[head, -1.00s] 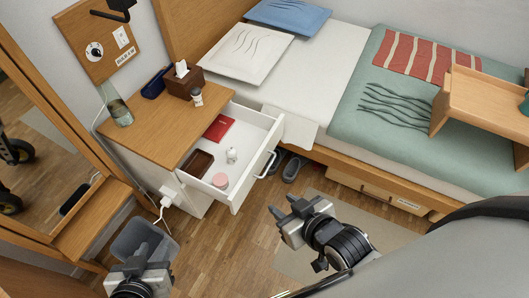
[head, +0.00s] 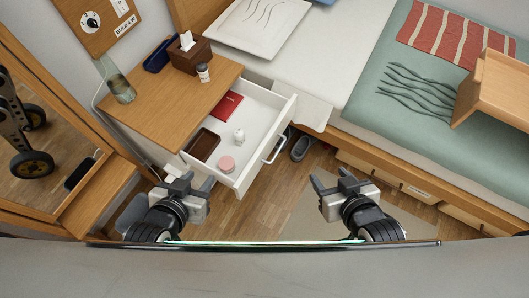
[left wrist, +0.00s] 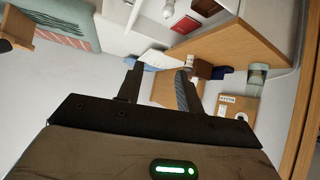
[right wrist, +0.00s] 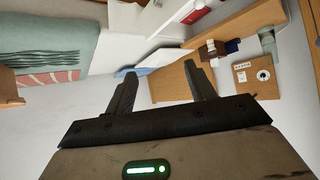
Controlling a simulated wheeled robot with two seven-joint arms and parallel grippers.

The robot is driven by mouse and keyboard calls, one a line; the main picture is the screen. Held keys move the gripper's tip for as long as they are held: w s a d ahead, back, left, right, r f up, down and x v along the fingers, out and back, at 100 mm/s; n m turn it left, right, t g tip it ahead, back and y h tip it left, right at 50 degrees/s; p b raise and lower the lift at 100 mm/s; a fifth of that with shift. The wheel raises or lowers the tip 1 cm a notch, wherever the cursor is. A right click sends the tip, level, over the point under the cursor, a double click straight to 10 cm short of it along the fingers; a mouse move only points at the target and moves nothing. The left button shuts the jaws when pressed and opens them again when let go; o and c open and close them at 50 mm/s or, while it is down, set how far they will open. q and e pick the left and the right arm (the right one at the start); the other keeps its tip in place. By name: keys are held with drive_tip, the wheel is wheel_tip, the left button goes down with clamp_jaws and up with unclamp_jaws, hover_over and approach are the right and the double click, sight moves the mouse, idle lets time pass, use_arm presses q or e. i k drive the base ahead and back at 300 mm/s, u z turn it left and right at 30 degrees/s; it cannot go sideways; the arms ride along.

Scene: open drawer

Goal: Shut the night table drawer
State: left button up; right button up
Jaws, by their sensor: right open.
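The night table (head: 150,105) has a wooden top and a white drawer (head: 255,165) that stands pulled out. The drawer's front carries a bar handle (head: 277,146) and faces lower right. Inside lie a red book (head: 227,105), a brown tray (head: 203,144), a small white item (head: 239,136) and a pink round box (head: 227,163). My left gripper (head: 188,181) is open and empty, near the drawer's lower-left corner in the picture. My right gripper (head: 329,180) is open and empty, to the right of the handle and apart from it.
The bed (head: 400,95) stands right of the night table, with slippers (head: 300,148) on the floor beside it. A tissue box (head: 190,54) and a small jar (head: 203,73) stand on the night table. A grey bin (head: 130,213) is partly hidden by my left arm. A mirror stands at the left.

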sight(263, 115)
drive_tip(key=z, duration=0.5)
drive_tip(key=k, duration=0.9)
drive_tip(key=u, duration=0.75)
